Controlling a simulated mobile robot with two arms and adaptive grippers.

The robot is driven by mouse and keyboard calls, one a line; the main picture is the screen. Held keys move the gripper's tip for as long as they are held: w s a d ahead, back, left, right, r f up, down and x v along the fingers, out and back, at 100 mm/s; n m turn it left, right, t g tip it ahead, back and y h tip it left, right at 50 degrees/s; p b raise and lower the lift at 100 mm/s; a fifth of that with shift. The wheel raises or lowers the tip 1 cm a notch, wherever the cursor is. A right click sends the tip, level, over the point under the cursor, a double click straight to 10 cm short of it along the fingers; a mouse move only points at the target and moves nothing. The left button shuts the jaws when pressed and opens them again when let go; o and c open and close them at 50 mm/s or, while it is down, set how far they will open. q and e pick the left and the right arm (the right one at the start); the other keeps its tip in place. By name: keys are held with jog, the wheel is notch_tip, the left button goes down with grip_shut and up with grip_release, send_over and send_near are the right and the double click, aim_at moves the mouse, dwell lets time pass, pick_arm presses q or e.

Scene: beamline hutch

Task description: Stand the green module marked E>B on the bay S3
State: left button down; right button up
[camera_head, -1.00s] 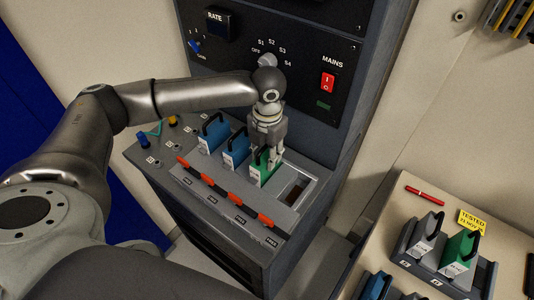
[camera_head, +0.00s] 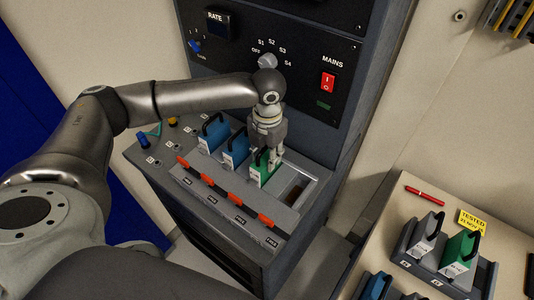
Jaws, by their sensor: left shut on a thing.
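A green module (camera_head: 262,172) stands upright in the third bay of the console shelf, right of two blue modules (camera_head: 213,134) (camera_head: 235,149). Its marking is too small to read. My left gripper (camera_head: 268,155) comes down over it from above and is shut on its top handle. The fourth bay (camera_head: 295,190), to the right of it, is empty. Another green module (camera_head: 459,251) stands in a rack on the side table. My right gripper is not in view.
Red-orange latches (camera_head: 232,197) line the front of the bays. The side table at the lower right holds a grey module (camera_head: 427,234) in the rack (camera_head: 415,262), a red pen (camera_head: 425,195) and a yellow tag (camera_head: 472,222). The console panel (camera_head: 290,70) rises close behind the gripper.

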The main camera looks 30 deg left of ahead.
pick_arm(q)
jog(key=shift+f, duration=0.3)
dwell(0.4)
jog(key=c, duration=1)
grip_release()
notch_tip(320, 180, up, 12)
